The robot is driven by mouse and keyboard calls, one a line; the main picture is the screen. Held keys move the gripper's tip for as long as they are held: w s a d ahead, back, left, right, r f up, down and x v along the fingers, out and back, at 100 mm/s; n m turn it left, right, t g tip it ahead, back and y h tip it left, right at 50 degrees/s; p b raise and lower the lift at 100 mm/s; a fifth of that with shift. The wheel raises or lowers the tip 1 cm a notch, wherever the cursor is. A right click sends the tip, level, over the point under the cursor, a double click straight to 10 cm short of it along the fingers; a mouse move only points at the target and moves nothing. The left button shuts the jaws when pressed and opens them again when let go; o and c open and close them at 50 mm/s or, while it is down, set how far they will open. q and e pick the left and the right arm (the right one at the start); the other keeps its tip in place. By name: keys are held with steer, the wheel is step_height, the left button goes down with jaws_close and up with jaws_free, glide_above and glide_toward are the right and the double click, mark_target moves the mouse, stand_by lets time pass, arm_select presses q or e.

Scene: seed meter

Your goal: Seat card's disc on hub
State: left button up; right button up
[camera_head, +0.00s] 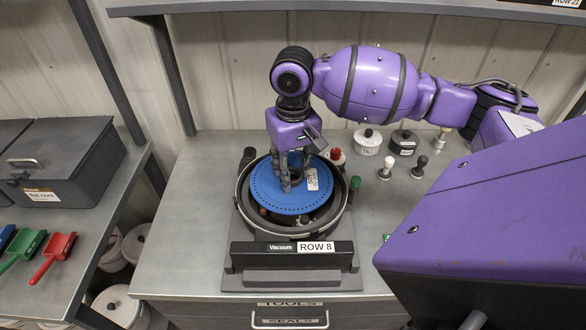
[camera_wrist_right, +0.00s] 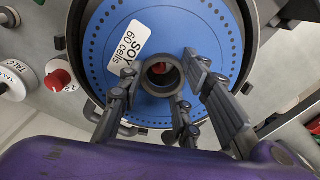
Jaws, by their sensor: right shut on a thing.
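A blue disc (camera_head: 270,196) with rings of small holes lies level over the round open housing of the seed meter (camera_head: 241,200). Its white label reads SOY 60 cells in the right wrist view (camera_wrist_right: 126,47). My right gripper (camera_head: 291,183) comes down from above and is shut on the disc's dark central collar (camera_wrist_right: 161,77). Something red shows through the collar's hole. The disc sits toward the back of the housing, with inner parts visible past its front edge. The hub is hidden, and I cannot tell whether the disc touches it. My left gripper is out of view.
A front panel reads Vacuum, ROW 8 (camera_head: 303,248). Behind and right on the bench stand white (camera_head: 368,145) and dark (camera_head: 404,143) round pots, a red knob (camera_head: 336,154) and small knobbed pieces (camera_head: 419,167). Left shelf holds a grey box (camera_head: 62,165) and scoops (camera_head: 53,257).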

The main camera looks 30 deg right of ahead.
steer(key=shift+f, duration=2.45)
stand_by(2.9)
stand_by(0.3)
steer(key=o, duration=1.2)
steer(key=shift+c, duration=0.4)
steer(key=shift+c, duration=1.3)
steer(key=shift+c, duration=1.2)
steer(key=shift+o, duration=1.2)
